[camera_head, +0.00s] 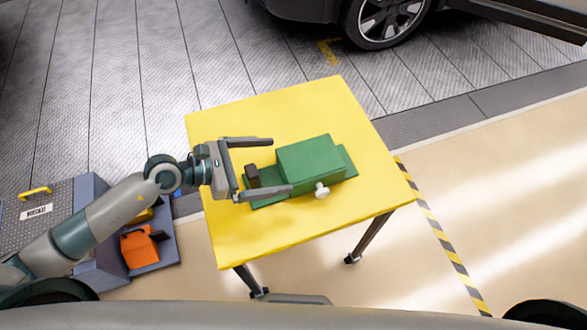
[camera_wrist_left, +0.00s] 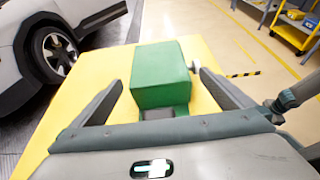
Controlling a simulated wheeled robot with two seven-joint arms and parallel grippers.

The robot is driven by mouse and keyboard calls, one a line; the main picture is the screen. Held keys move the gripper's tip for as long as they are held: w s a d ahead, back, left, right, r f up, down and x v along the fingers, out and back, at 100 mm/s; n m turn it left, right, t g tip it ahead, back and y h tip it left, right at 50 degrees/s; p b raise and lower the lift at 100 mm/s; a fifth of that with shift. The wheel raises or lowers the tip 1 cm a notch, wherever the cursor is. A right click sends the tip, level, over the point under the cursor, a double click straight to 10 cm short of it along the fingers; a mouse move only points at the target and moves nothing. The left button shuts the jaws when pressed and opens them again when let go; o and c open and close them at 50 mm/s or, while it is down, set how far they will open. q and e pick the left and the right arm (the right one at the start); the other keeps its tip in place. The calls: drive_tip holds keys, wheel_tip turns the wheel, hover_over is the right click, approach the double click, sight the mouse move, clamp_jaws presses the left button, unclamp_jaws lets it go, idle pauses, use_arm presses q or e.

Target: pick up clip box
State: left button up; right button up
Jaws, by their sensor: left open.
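A green box (camera_head: 310,160) sits on a flat green base (camera_head: 268,188) on the yellow table (camera_head: 330,105); I take this green unit to be the clip box. A small dark block (camera_head: 252,174) stands on the base's left end, and a white knob (camera_head: 321,190) sticks out of the near side. My left gripper (camera_head: 281,166) is open, and its fingers straddle the left part of the unit in the picture. In the left wrist view, the green box (camera_wrist_left: 160,72) appears ahead between the open fingers. Contact cannot be told. My right gripper is not in view.
An orange container (camera_head: 138,248) lies in a grey-blue bin at the lower left. A car wheel (camera_head: 385,22) shows beyond the table. The tabletop around the green unit is clear. Yellow-black floor tape (camera_head: 440,235) runs to the right of the table.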

sight(293, 163)
use_arm(q)
drive_tip(key=shift+f+x, duration=0.25)
drive_tip(key=shift+x, duration=1.9)
drive_tip(key=shift+a, duration=0.15)
drive_tip(key=c, duration=1.5)
